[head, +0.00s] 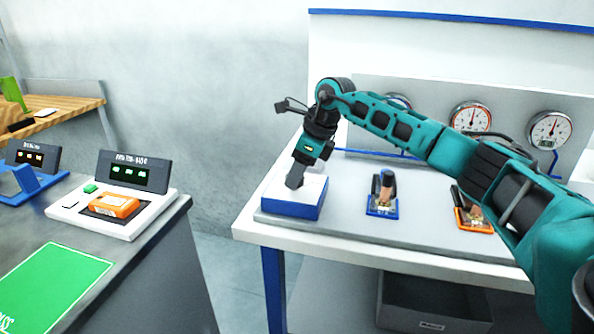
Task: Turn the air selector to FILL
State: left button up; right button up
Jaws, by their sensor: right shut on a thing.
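A box with blue sides and a white top (291,207) sits at the left end of the grey panel on the white bench; I take it for the air selector, but no FILL mark can be read. My right gripper (295,183) points down onto its top from above and is shut on its handle, which the fingers hide. The way the handle points cannot be seen. My left gripper is not in view.
A blue-based fitting (382,208) and an orange-based fitting (472,222) stand to the right, under round gauges (550,130). My right arm crosses above them. A grey bin (433,301) is below. At left, an orange device (112,206) lies on a white scale-like unit.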

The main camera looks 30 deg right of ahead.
jog(key=o, duration=1.1)
jog(key=shift+c, duration=0.2)
jog(key=shift+r, duration=0.1)
jog(key=v, duration=1.2)
jog(key=shift+r, duration=0.35)
jog(key=shift+s+f, duration=0.1)
